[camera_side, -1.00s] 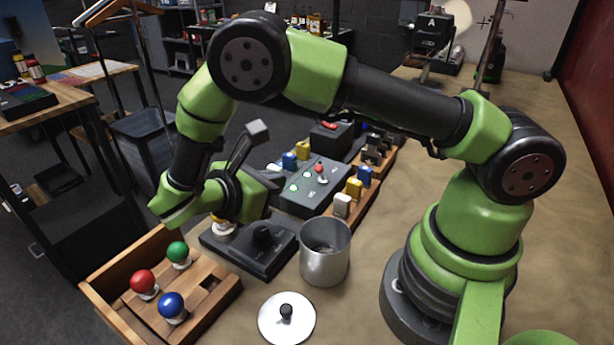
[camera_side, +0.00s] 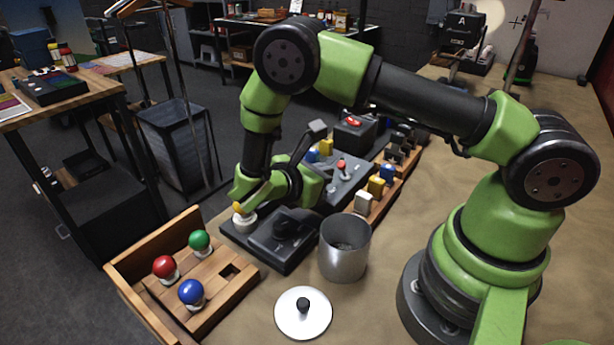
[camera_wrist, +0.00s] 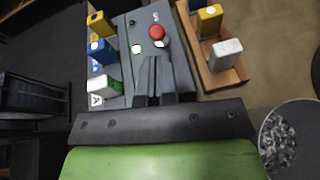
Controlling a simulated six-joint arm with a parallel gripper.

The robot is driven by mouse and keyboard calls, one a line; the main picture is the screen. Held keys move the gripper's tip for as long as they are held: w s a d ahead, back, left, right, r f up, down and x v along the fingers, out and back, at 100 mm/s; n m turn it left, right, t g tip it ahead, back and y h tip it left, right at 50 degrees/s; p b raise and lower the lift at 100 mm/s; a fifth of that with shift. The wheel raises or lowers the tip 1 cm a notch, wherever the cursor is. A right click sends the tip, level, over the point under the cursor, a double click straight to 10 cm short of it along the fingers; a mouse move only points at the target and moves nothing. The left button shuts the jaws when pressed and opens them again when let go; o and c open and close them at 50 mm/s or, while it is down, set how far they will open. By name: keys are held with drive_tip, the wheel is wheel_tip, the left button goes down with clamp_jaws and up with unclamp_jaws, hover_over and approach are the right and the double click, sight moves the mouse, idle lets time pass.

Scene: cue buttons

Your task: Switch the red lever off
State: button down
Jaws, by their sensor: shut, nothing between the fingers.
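The red lever has a round red knob (camera_side: 341,163) on a dark grey panel (camera_side: 350,179) in the side view. In the side view the fingertips are hidden behind my green wrist, and part of the panel is covered.
A wooden tray (camera_side: 215,285) with red, green and blue balls stands front left. A black knob base (camera_side: 267,250), a metal can (camera_side: 344,262) and its lid (camera_side: 318,314) are near. Blocks flank the panel, including a white one (camera_side: 363,202). A red-button box (camera_side: 354,136) is behind.

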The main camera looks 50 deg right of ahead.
drive_tip(key=shift+x, duration=1.25)
drive_tip(key=shift+d+r+y, duration=0.4)
drive_tip(key=shift+r+y, duration=0.15)
drive_tip(key=shift+y, duration=0.35)
drive_tip(key=shift+d, duration=0.1)
drive_tip(key=shift+d+r+y, duration=0.3)
drive_tip(key=shift+d+y, duration=0.05)
drive_tip(key=shift+y, duration=0.4)
drive_tip(key=shift+d+r+y, duration=0.3)
drive_tip(key=shift+d+y, duration=0.05)
drive_tip(key=shift+y, duration=0.4)
drive_tip(key=y, duration=0.1)
drive_tip(key=d+y, duration=0.1)
drive_tip(key=shift+d+r+n+y, duration=0.3)
drive_tip(key=shift+d, duration=0.05)
drive_tip(key=shift+d+r, duration=0.1)
drive_tip(key=shift+d, duration=0.3)
